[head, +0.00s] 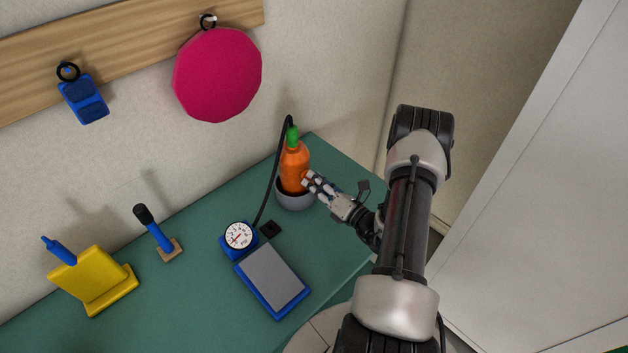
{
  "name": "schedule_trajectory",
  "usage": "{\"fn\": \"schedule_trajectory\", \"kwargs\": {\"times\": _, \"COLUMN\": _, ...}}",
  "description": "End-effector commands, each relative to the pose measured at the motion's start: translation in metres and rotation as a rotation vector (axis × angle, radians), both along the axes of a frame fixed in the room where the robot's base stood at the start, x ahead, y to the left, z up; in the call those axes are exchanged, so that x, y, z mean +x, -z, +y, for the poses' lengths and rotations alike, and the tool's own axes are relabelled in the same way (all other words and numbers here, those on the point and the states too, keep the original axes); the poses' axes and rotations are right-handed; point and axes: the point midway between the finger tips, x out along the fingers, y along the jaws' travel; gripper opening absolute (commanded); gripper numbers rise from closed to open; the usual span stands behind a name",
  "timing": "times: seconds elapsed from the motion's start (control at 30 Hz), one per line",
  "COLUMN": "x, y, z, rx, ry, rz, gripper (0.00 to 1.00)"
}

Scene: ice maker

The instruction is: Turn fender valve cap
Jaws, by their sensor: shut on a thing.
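An orange fender (295,164) stands upright in a round grey holder (294,201) at the back right of the green bench. A green piece (292,136), which looks like the valve cap, sits on its top, below a black hose end. My gripper (308,182) reaches in from the right at the fender's lower right side, just above the holder rim and well below the green piece. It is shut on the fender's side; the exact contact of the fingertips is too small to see.
The black hose (272,180) runs from the fender's top to a blue pump with a dial gauge (239,236) and a grey pedal (272,277). A yellow stand (94,281) and a blue-handled tool (153,229) are at left. A wall stands close behind.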

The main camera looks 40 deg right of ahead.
Motion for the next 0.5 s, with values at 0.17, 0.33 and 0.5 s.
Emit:
{"fn": "schedule_trajectory", "kwargs": {"times": 0.17, "x": -0.0001, "y": 0.0003, "z": 0.0004, "rx": 0.018, "ry": 0.0, "rz": 0.003, "gripper": 0.06}}
{"fn": "schedule_trajectory", "kwargs": {"times": 0.33, "x": 0.0, "y": -0.0006, "z": 0.0001, "rx": 0.2, "ry": -0.001, "rz": 0.016, "gripper": 0.06}}
{"fn": "schedule_trajectory", "kwargs": {"times": 0.5, "x": 0.0, "y": 0.0001, "z": 0.0001, "rx": 0.298, "ry": -0.001, "rz": 0.024, "gripper": 0.06}}
